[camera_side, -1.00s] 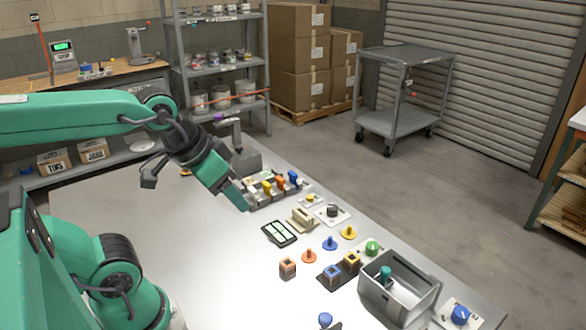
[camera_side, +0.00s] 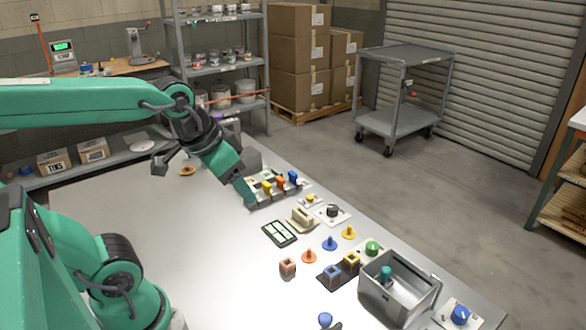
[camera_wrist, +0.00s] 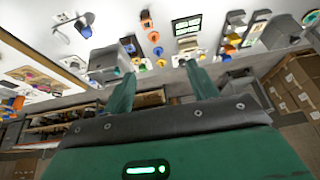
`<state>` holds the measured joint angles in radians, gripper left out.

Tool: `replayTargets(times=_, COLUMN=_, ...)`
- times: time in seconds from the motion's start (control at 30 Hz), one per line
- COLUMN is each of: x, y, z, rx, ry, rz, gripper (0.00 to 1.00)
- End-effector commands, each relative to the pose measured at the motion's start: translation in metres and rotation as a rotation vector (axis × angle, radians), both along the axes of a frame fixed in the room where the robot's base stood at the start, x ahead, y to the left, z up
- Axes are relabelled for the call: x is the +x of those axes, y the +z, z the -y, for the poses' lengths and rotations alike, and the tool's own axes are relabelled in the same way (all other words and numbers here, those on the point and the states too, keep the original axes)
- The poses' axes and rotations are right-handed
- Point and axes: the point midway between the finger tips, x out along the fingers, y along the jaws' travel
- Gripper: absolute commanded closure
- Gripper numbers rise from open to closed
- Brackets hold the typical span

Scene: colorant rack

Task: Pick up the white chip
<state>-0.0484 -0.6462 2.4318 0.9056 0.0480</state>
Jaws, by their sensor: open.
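I cannot clearly pick out a separate white chip. Pale, whitish panels lie in a black-framed tray (camera_side: 279,233) on the table, which also shows in the wrist view (camera_wrist: 186,25). A rack (camera_side: 262,200) holding yellow, orange and blue pieces stands on the table's far side. Small pale pieces behind it are too small to name. My gripper (camera_side: 248,200) points down at the rack's left end, close to it; contact cannot be told. In the wrist view my gripper (camera_wrist: 159,72) has its two green fingers apart with nothing between them.
A beige holder (camera_side: 302,220), a plate with a black knob (camera_side: 333,211) and small coloured knobs stand right of the rack. A grey open bin (camera_side: 398,289) stands at front right. The table's left part is mostly clear.

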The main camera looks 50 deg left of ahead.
Motion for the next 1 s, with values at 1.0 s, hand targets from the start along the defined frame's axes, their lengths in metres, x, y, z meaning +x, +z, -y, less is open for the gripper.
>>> replayTargets(times=1.0, x=0.135, y=-0.059, z=-0.149, rx=0.033, ry=0.016, rz=-0.316, gripper=0.42)
